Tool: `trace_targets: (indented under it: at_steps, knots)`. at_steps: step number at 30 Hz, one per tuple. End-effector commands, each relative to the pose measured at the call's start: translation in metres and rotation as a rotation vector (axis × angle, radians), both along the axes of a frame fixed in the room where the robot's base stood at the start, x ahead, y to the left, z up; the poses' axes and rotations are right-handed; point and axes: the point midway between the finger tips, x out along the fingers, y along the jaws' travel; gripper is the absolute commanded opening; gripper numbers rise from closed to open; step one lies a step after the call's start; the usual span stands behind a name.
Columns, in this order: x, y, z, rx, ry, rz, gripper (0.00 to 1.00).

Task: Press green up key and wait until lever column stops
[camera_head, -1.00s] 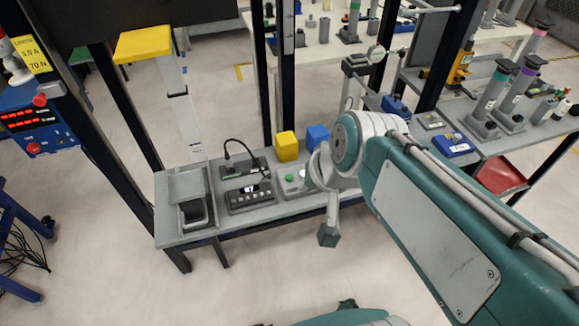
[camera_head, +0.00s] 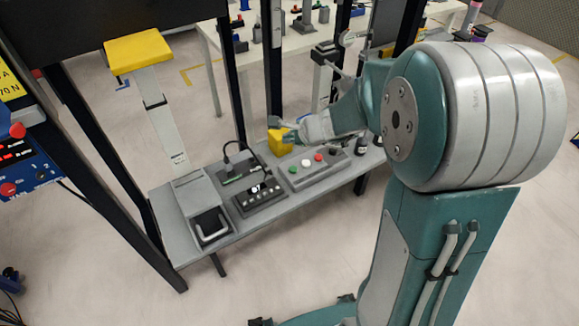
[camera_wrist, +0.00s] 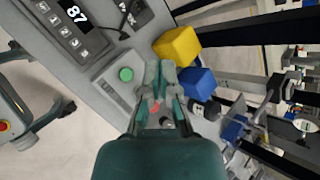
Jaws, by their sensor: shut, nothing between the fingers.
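In the wrist view the green key (camera_wrist: 126,74) is uncovered, just left of my fingertips. My gripper (camera_wrist: 163,68) is shut and empty, above the box and apart from the green key; its fingers partly hide the other keys. In the head view my gripper (camera_head: 284,131) is near the yellow cube. A pale column with a yellow top (camera_head: 140,52) stands at the left; I cannot tell whether it is the lever column.
A yellow cube (camera_wrist: 177,47) and a blue cube (camera_wrist: 196,82) sit close to my fingers. A keypad unit with a display reading 87 (camera_wrist: 74,14) is left of the box. A grey tray unit (camera_head: 203,212) is at the bench's left end. Dark posts (camera_head: 234,80) rise behind the bench.

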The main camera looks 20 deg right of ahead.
Motion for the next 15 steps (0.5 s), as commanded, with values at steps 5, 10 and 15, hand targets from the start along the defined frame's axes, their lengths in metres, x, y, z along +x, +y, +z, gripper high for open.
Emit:
trace_targets:
  at_steps: [5,10,15]
  knots:
    - [0.011,-0.016,-0.018,0.058,0.035,-0.104,0.0]
    - [0.013,-0.017,-0.019,0.065,0.038,-0.116,0.0]
    - [0.012,-0.011,-0.019,0.061,0.037,-0.113,0.0]
